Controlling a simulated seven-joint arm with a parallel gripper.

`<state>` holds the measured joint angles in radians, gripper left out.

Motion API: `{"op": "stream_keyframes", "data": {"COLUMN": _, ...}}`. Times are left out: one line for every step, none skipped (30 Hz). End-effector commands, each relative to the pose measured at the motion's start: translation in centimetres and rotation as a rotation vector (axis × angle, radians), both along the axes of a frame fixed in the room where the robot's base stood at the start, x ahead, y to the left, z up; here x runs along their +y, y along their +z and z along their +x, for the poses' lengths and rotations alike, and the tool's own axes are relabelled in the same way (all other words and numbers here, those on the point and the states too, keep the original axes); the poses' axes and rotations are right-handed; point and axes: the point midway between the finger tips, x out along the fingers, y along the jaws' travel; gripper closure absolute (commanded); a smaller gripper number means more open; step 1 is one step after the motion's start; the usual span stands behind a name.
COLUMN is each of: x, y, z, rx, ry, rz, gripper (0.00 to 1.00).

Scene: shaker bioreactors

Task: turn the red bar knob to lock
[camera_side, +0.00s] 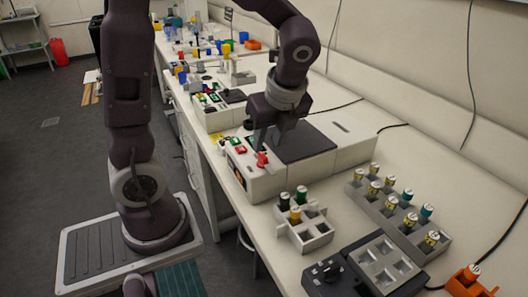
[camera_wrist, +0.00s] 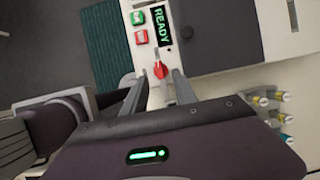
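The red bar knob (camera_wrist: 160,70) is on the white control panel of a shaker, near the panel's edge. It also shows in the side view (camera_side: 262,160), just under my gripper. My gripper (camera_side: 267,147) points down over the panel. In the wrist view my gripper (camera_wrist: 159,80) is open, one finger on each side of the knob with a gap on both sides. I cannot tell how far above the knob the fingertips are. The shaker (camera_side: 267,185) has a dark flat platform (camera_side: 305,143). Its display (camera_wrist: 162,27) reads READY in green.
A green button (camera_wrist: 137,17) and a red button (camera_wrist: 140,37) sit beside the display. A second shaker (camera_side: 215,115) stands behind. Racks of capped vials (camera_side: 303,232) (camera_side: 385,212) and a dark device (camera_side: 330,284) stand in front and to the right.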

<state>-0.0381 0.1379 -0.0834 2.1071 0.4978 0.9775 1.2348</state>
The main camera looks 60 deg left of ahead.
Motion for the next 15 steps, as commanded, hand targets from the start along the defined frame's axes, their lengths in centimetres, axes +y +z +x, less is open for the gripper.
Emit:
{"op": "stream_keyframes", "data": {"x": 0.4, "y": -1.0, "z": -0.2, "rx": 0.006, "ry": 0.004, "rz": -0.001, "gripper": 0.66}}
{"op": "stream_keyframes", "data": {"x": 0.6, "y": -1.5, "z": -0.2, "rx": 0.005, "ry": 0.004, "rz": 0.000, "gripper": 0.66}}
{"op": "stream_keyframes", "data": {"x": 0.9, "y": -2.3, "z": -0.2, "rx": 0.004, "ry": 0.005, "rz": -0.001, "gripper": 0.66}}
{"op": "stream_keyframes", "data": {"x": 1.1, "y": -2.8, "z": -0.2, "rx": 0.005, "ry": 0.004, "rz": -0.002, "gripper": 0.66}}
{"op": "stream_keyframes", "data": {"x": 1.3, "y": -3.2, "z": -0.2, "rx": 0.004, "ry": 0.004, "rz": -0.002, "gripper": 0.66}}
{"op": "stream_keyframes", "data": {"x": 1.5, "y": -3.8, "z": -0.2, "rx": 0.003, "ry": 0.004, "rz": -0.002, "gripper": 0.66}}
{"op": "stream_keyframes", "data": {"x": 1.7, "y": -4.1, "z": -0.1, "rx": 0.002, "ry": 0.004, "rz": -0.002, "gripper": 0.66}}
{"op": "stream_keyframes", "data": {"x": 1.8, "y": -4.4, "z": -0.1, "rx": 0.001, "ry": 0.005, "rz": -0.001, "gripper": 0.66}}
{"op": "stream_keyframes", "data": {"x": 1.9, "y": -4.7, "z": -0.1, "rx": -0.001, "ry": 0.005, "rz": -0.002, "gripper": 0.66}}
{"op": "stream_keyframes", "data": {"x": 2.0, "y": -4.8, "z": -0.1, "rx": -0.001, "ry": 0.006, "rz": -0.003, "gripper": 0.66}}
{"op": "stream_keyframes", "data": {"x": 2.0, "y": -4.9, "z": -0.1, "rx": -0.001, "ry": 0.006, "rz": -0.003, "gripper": 0.66}}
{"op": "stream_keyframes", "data": {"x": 2.0, "y": -5.0, "z": -0.1, "rx": -0.001, "ry": 0.006, "rz": -0.003, "gripper": 0.66}}
{"op": "stream_keyframes", "data": {"x": 2.0, "y": -5.0, "z": -0.1, "rx": -0.003, "ry": 0.006, "rz": -0.003, "gripper": 0.66}}
{"op": "stream_keyframes", "data": {"x": 2.0, "y": -5.0, "z": -0.1, "rx": -0.003, "ry": 0.006, "rz": -0.003, "gripper": 0.66}}
{"op": "stream_keyframes", "data": {"x": 2.0, "y": -5.0, "z": -0.1, "rx": -0.003, "ry": 0.006, "rz": -0.003, "gripper": 0.66}}
